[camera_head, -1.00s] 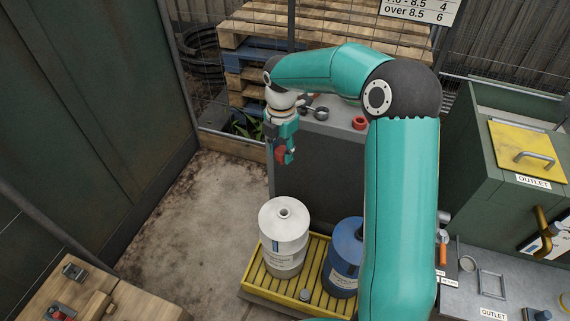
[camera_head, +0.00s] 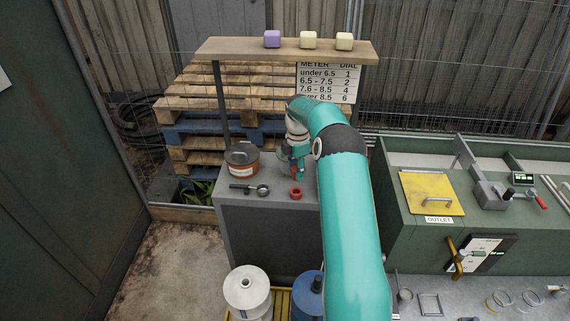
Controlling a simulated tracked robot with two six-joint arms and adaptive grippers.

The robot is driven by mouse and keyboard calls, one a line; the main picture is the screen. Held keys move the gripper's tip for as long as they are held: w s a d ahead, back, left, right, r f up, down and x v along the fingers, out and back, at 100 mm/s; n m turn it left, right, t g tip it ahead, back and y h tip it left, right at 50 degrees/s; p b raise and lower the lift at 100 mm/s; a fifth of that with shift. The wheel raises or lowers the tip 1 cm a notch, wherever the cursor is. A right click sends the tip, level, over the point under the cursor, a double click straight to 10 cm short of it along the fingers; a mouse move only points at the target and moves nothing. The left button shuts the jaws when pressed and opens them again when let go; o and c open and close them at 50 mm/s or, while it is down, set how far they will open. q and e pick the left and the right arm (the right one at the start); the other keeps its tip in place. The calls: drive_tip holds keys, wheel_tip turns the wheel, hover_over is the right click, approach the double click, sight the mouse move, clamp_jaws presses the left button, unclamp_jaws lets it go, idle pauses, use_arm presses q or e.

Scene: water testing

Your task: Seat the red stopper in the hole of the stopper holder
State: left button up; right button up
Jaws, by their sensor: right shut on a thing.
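My right gripper (camera_head: 298,168) is shut on the red stopper, above the back part of the grey cabinet top. The stopper is small and mostly hidden by the gripper in this view. A small red ring with a dark hole (camera_head: 296,193), which looks like the stopper holder, sits on the cabinet top. The gripper shows just above and behind this ring in the picture, apart from it. I cannot tell its exact height over the top. My left gripper is not in view.
The grey cabinet (camera_head: 265,230) also bears an orange-brown tin (camera_head: 242,163) and a dark-handled ring tool (camera_head: 250,189). A white drum (camera_head: 247,290) and a blue drum (camera_head: 307,297) stand in front. A wooden shelf (camera_head: 270,50) with blocks hangs behind. A green tank (camera_head: 415,220) stands right.

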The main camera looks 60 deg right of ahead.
drive_tip(key=shift+f+b, duration=1.65)
drive_tip(key=shift+f, duration=0.5)
drive_tip(key=shift+w, duration=0.1)
drive_tip(key=shift+s+f, duration=0.15)
drive_tip(key=shift+s, duration=0.05)
drive_tip(key=shift+f, duration=0.1)
drive_tip(key=shift+f, duration=0.15)
drive_tip(key=shift+f+b, duration=0.85)
drive_tip(key=shift+f, duration=0.5)
drive_tip(key=o, duration=1)
